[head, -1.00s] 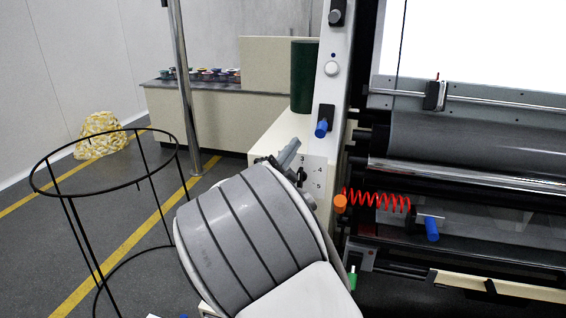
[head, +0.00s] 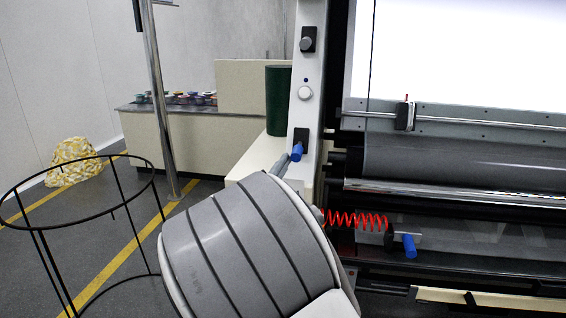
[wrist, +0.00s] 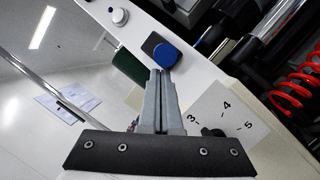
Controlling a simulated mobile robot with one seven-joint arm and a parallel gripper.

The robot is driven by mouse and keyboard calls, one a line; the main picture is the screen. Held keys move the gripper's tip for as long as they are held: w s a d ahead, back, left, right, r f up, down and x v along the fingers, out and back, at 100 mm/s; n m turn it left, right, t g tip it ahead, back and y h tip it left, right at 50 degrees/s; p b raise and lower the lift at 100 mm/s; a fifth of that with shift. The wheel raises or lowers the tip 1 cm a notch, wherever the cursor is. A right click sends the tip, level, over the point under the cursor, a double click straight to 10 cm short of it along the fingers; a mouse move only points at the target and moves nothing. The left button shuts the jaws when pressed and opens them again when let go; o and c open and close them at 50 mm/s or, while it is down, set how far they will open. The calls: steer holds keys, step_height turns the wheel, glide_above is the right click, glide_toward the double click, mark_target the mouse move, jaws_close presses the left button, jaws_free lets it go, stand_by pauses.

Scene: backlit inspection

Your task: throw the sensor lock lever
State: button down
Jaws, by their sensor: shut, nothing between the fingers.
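A lever with a blue knob (head: 297,152) sticks out from a black plate (head: 301,136) on the white upright of the machine. The knob points down in the head view; it also shows in the wrist view (wrist: 165,56). No label marks it as the sensor lock lever. My gripper (wrist: 160,74) is shut and empty. Its fingertips are at the lower edge of the blue knob in the wrist view; whether they touch it I cannot tell. In the head view my gripper (head: 287,161) is beside the knob at its lower left, with its base hidden behind my arm.
A second blue handle (head: 409,246) sits at lower right by a red coiled cord (head: 355,219). A small black unit (head: 404,116) is on the rail under the bright panel. A numbered dial plate (wrist: 222,118) lies right of my fingers. A black wire hoop stand (head: 80,173) stands left.

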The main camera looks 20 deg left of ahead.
steer(key=shift+s+r+n+g+y+p, duration=0.15)
steer(key=shift+r+n+g+y+p, duration=0.15)
steer(key=shift+r+g+p, duration=1.1)
